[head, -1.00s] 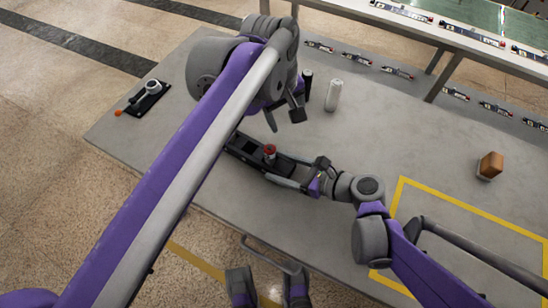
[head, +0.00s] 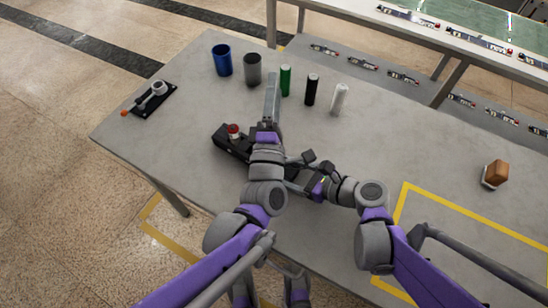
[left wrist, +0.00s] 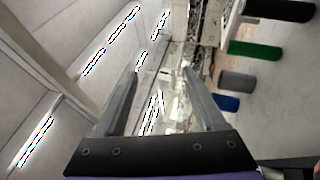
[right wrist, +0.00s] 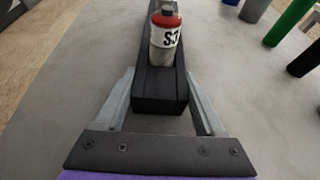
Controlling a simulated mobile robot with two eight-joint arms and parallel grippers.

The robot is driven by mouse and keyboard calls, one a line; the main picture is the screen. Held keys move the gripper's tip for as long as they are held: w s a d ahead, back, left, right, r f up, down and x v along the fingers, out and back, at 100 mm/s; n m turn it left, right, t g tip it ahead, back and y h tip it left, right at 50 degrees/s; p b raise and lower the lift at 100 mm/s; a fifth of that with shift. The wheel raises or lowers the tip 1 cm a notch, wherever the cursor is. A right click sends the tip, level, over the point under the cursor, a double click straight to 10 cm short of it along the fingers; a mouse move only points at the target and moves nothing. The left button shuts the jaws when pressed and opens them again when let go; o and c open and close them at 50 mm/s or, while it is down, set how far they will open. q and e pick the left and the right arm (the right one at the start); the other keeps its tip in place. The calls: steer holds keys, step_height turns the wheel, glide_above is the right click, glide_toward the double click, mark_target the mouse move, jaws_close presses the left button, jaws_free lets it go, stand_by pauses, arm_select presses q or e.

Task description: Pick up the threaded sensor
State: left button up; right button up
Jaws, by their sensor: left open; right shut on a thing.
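A white cylinder with a red top, marked "S3" (right wrist: 165,38), stands upright on a long black block (right wrist: 160,92); no thread is visible. In the head view its red top (head: 233,130) shows near the block's left end (head: 222,143). My right gripper (right wrist: 160,105) is shut on the block's near end in the right wrist view. My left gripper (head: 272,85) is open and empty above the table, fingers pointing toward the back. Its arm hides the middle of the block. In the left wrist view its two fingers (left wrist: 162,82) are apart with nothing between them.
A blue cup (head: 221,60), a grey cup (head: 252,69) and green (head: 285,80), black (head: 311,90) and white (head: 340,99) cylinders stand at the back. A black plate with a grey fitting (head: 150,96) lies left; a brown block (head: 495,174) right. The yellow-outlined area is clear.

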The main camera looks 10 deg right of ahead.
arm_select(q)
steer(key=s+f+n+g+y, duration=0.1)
steer(key=s+f+n, duration=0.3)
steer(key=s+n, duration=0.1)
steer(key=s+a+f+n+g, duration=0.1)
steer(key=s+f+n, duration=0.3)
steer(key=s+n, duration=0.2)
steer(key=s+a+f+n+y, duration=0.1)
steer(key=s+f+n, duration=0.3)
steer(key=s, duration=0.5)
steer(key=shift+s+a+n+g+y, duration=0.15)
steer(key=shift+n+g+y, duration=0.2)
steer(key=shift+n, duration=0.75)
steer(key=shift+f, duration=0.1)
steer(key=shift+w+a, duration=0.1)
steer(key=shift+w, duration=0.3)
steer(key=w, duration=0.5)
steer(key=shift+w+d, duration=0.25)
steer(key=shift+d, duration=0.15)
steer(key=shift+w+d+f, duration=0.15)
steer(key=shift+w+f, duration=0.05)
steer(key=shift+w, duration=1.15)
steer(key=shift+w+d+f, duration=0.1)
steer(key=shift+w+f, duration=0.05)
steer(key=shift+w, duration=1.2)
steer(key=shift+c, duration=0.4)
jaws_close()
